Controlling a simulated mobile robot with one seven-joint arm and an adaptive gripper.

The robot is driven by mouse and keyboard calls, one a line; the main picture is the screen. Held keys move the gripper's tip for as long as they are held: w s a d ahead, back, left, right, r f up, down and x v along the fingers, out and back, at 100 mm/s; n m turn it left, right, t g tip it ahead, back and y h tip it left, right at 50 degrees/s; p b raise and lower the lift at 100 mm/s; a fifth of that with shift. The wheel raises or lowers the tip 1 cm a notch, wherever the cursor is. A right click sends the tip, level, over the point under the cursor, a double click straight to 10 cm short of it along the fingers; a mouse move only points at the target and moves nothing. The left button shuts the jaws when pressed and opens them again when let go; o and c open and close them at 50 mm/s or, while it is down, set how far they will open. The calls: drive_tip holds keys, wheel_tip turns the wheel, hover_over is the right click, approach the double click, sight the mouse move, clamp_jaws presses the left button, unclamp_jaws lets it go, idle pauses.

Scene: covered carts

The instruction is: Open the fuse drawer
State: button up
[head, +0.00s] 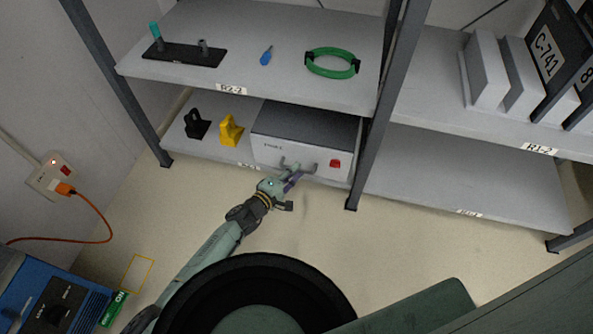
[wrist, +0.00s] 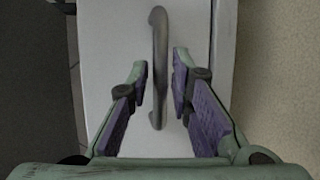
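The fuse drawer (head: 268,157) is the pale front of a grey-topped box on the lower shelf. It looks closed in the head view. Its curved grey handle (wrist: 159,35) stands out from the pale front in the wrist view. My gripper (head: 296,177) is at the handle in front of the box. In the wrist view my gripper (wrist: 161,72) is open, with one purple-padded finger on each side of the handle. Gaps show between the handle and both fingers.
A red part (head: 335,163) sits on the box front right of the handle. A yellow object (head: 231,131) and a black one (head: 197,124) stand left of the box. A shelf post (head: 374,130) rises close to its right. The upper shelf (head: 290,85) overhangs it.

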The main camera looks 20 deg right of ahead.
drive_tip(key=shift+x, duration=0.8)
drive_tip(key=shift+c, duration=0.4)
clamp_jaws()
